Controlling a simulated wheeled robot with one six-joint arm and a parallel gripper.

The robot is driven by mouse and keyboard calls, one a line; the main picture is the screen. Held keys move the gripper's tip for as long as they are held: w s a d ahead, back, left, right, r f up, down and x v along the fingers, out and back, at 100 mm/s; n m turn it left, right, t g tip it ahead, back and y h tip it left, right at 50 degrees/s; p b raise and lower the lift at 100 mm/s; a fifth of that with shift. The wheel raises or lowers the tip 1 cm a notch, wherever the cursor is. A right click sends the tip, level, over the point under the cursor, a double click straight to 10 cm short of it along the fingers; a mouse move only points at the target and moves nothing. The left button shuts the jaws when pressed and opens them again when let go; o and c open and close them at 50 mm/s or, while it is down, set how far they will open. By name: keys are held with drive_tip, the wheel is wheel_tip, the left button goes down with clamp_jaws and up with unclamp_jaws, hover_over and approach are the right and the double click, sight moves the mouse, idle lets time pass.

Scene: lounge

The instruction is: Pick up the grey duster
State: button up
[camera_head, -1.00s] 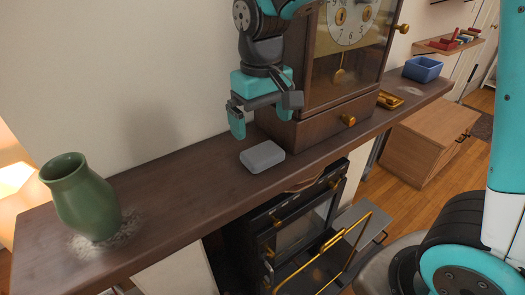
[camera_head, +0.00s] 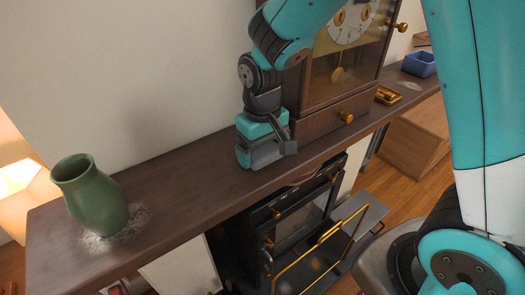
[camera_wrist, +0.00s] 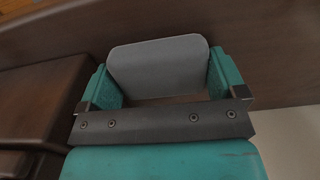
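The grey duster (camera_wrist: 160,65) is a flat block with rounded corners. In the wrist view it lies between the two teal fingers of my gripper (camera_wrist: 162,82), one close on each side. Any contact is hard to make out. In the head view my gripper (camera_head: 265,152) is low over the shelf, and the duster (camera_head: 265,154) shows partly between its fingers. The fingers are spread to about the duster's width, and the duster appears to rest on the shelf.
The dark wooden shelf (camera_head: 185,188) holds a green vase (camera_head: 90,195) at left, with pale dust around it. A wooden clock (camera_head: 345,65) stands right behind my gripper. A stove (camera_head: 300,230) is below.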

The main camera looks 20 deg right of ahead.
sight(263, 148)
drive_tip(key=c, duration=0.3)
drive_tip(key=shift+r, duration=0.1)
wheel_tip(263, 148, up, 20)
drive_tip(key=b, duration=0.3)
drive_tip(key=o, duration=0.4)
drive_tip(key=shift+c, duration=0.2)
drive_tip(key=c, duration=0.3)
